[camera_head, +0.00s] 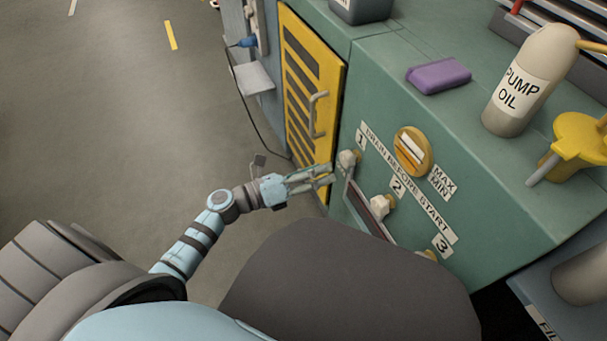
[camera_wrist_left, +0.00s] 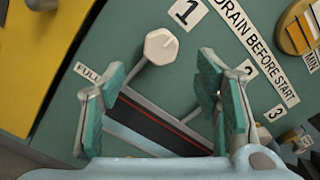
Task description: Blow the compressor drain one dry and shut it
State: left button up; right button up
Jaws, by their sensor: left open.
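Drain one's knob (camera_head: 347,158) is a pale knob beside the label 1 on the green compressor cabinet (camera_head: 500,200). It shows whole as a whitish faceted knob (camera_wrist_left: 160,46) in the left wrist view. My left gripper (camera_head: 332,174) is open and empty, close to this knob. In the wrist view its fingers (camera_wrist_left: 160,100) stand apart, with the knob beyond and between them. Drain two's knob (camera_head: 382,206) sits lower right, and drain three is mostly hidden behind my body. My right gripper is not in view.
A framed gauge strip (camera_wrist_left: 160,124) marked FULL lies below the knob. A yellow louvred door (camera_head: 310,90) with a handle stands left of the drains. A purple sponge (camera_head: 438,75), a pump oil bottle (camera_head: 530,80) and a yellow tool (camera_head: 580,140) stand on top. Floor at left is clear.

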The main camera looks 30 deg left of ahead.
pick_arm(q)
jog(key=v, duration=0.5)
jog(key=shift+s+a, duration=0.15)
jog(key=shift+s, duration=0.05)
dwell(0.6)
